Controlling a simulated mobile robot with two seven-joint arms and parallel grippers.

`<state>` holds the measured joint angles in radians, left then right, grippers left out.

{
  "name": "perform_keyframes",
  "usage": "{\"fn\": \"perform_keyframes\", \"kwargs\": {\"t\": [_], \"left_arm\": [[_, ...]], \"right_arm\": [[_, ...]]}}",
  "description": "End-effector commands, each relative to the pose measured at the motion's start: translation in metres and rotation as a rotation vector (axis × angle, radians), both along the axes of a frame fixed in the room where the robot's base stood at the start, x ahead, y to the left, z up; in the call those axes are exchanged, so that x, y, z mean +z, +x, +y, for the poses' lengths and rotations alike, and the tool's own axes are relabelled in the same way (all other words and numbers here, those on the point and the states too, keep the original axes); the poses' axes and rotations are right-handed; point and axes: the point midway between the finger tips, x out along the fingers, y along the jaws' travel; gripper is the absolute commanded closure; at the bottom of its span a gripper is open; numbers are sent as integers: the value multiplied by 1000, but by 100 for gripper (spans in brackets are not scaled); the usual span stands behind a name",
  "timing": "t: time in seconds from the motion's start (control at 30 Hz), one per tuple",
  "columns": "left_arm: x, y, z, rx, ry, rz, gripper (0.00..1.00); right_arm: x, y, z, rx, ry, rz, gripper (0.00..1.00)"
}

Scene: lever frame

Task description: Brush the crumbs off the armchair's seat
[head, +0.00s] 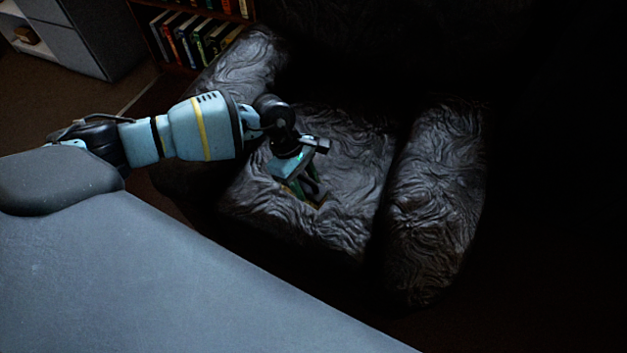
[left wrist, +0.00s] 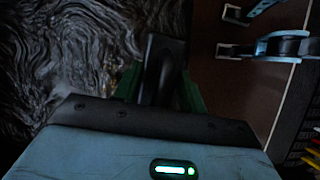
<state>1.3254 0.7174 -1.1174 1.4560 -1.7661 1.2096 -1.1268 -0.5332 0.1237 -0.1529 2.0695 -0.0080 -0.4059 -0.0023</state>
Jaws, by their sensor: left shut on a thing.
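The black, wrinkled armchair (head: 435,200) fills the middle of the head view. Its seat (head: 345,155) lies between the two armrests; the seat also shows at the left of the left wrist view (left wrist: 60,60). My left gripper (head: 308,190) points down over the front left part of the seat. It is shut on a dark, narrow thing, seen between the green fingers in the left wrist view (left wrist: 160,65); it may be a brush handle. A small tan edge shows below the fingers, close to the seat. I cannot make out crumbs in this dim light. My right gripper is not in view.
A bookshelf with several books (head: 195,38) stands behind the chair at the left, with a grey cabinet (head: 78,35) beside it. Brown floor (head: 50,85) is open left of the chair. The left armrest (head: 245,62) rises near my left arm. The right side is very dark.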

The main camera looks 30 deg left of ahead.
Motion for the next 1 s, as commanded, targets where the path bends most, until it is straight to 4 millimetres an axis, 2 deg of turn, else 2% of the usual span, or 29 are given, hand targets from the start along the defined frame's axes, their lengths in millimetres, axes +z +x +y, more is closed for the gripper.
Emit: {"fn": "perform_keyframes", "kwargs": {"t": [0.03, 0.13, 0.27, 0.57, 1.0], "left_arm": [[-11, 10, 2, 64, -1, 2, 84], [-16, 25, 5, 161, 0, 0, 84], [-17, 34, 7, 225, 0, -1, 84], [-18, 35, 7, 235, 0, 0, 84], [-55, 32, 1, 222, 1, 2, 84]], "right_arm": [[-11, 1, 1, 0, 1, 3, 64], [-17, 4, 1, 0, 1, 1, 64], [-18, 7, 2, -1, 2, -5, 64], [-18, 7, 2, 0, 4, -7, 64], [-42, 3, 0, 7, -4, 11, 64]]}}
